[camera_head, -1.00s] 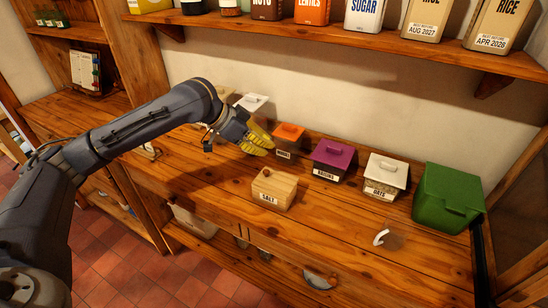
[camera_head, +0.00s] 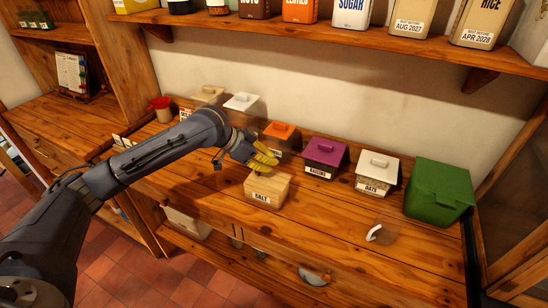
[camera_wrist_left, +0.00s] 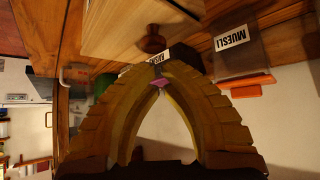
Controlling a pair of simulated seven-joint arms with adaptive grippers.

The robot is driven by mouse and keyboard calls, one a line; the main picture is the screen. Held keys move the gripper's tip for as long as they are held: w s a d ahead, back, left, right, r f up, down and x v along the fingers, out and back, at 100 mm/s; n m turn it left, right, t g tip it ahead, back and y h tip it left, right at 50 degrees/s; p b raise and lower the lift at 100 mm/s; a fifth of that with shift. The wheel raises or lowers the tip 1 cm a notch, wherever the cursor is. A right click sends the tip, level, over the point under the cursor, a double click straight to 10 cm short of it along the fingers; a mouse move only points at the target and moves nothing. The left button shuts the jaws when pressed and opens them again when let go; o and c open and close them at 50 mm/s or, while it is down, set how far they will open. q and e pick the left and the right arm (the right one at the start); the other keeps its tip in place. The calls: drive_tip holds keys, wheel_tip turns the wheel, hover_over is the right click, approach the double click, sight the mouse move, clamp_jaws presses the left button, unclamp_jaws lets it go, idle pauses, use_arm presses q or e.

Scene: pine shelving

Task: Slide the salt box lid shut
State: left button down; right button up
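The salt box (camera_head: 265,189) is a small pale wooden box labelled SALT, near the middle of the counter. Its wooden top (camera_wrist_left: 115,25) and dark round knob (camera_wrist_left: 153,40) show in the left wrist view. In the head view the knob is hidden behind my gripper. My left gripper (camera_head: 266,161), with yellow ribbed fingers, is over the back edge of the salt box. In the left wrist view its fingertips (camera_wrist_left: 158,72) meet with nothing held, close to the knob; I cannot tell if they touch it. How far the lid is open is unclear. My right gripper is not in view.
Behind stand lidded boxes: orange-lidded muesli (camera_head: 281,137), purple-lidded raisins (camera_head: 324,157) and white-lidded oats (camera_head: 376,173). A green bin (camera_head: 438,190) is at the right. A clear thing with a white handle (camera_head: 374,233) lies toward the front. A loaded shelf (camera_head: 330,30) hangs above.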

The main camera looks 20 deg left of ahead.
use_arm(q)
drive_tip(key=shift+s+a+f, duration=0.1)
drive_tip(key=shift+s+a, duration=0.2)
drive_tip(key=shift+a, duration=0.05)
drive_tip(key=shift+s+a+f, duration=0.1)
drive_tip(key=shift+s+a, duration=0.05)
drive_tip(key=shift+a, duration=0.9)
